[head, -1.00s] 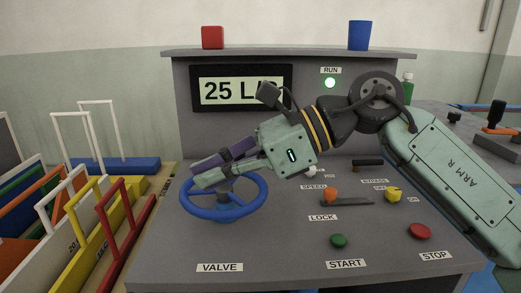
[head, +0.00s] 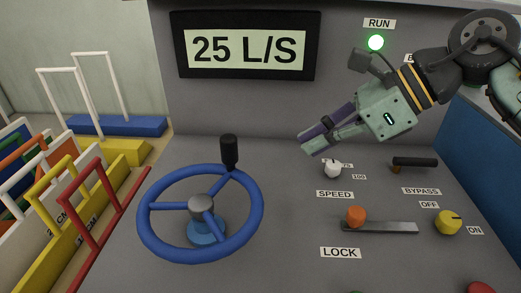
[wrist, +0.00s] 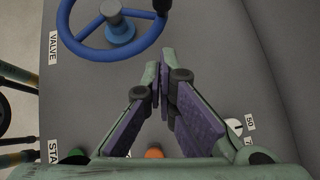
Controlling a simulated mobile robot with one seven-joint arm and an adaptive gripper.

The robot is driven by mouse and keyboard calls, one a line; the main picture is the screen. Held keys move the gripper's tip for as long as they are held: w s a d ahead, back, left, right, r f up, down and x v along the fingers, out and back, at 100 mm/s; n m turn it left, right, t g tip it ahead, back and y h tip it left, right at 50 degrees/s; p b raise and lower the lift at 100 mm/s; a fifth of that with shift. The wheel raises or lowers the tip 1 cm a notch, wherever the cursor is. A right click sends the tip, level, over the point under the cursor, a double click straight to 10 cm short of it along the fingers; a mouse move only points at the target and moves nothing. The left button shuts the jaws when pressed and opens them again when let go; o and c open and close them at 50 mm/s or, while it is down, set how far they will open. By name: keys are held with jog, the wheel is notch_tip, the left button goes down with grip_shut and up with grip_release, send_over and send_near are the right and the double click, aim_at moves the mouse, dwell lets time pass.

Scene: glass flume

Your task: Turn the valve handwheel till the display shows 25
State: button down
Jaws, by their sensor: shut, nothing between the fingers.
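The blue valve handwheel (head: 255,222) stands on the grey console at left of centre, with a black knob (head: 229,151) upright on its far rim. In the wrist view the handwheel (wrist: 147,43) is at the top left, partly cut off. The display (head: 247,47) on the back panel reads 25 L/S. My gripper (head: 304,144) is to the right of the wheel, above the console and apart from the wheel. Its fingers are closed together with nothing between them, as the wrist view also shows (wrist: 163,75).
The console carries a white speed knob (head: 332,168), an orange-knobbed lock slider (head: 356,216), a black bypass lever (head: 415,162) and a yellow switch (head: 448,222). A green RUN lamp (head: 376,42) is lit. Coloured gates (head: 90,240) stand in a rack at left.

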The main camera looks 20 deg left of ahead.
jog(key=p, duration=0.2)
send_near(237, 170)
notch_tip(237, 170, down, 2)
jog(key=d, duration=0.1)
jog(key=a, duration=0.1)
jog(key=a+p, duration=0.1)
jog(key=a, duration=0.1)
jog(key=shift+s+a+f, duration=0.15)
jog(key=shift+a+f, duration=0.05)
jog(key=shift+f, duration=0.2)
jog(key=shift+a+f, duration=0.1)
jog(key=shift+a, duration=0.3)
jog(key=shift+a+f+b, duration=0.1)
jog(key=shift+b, duration=0.35)
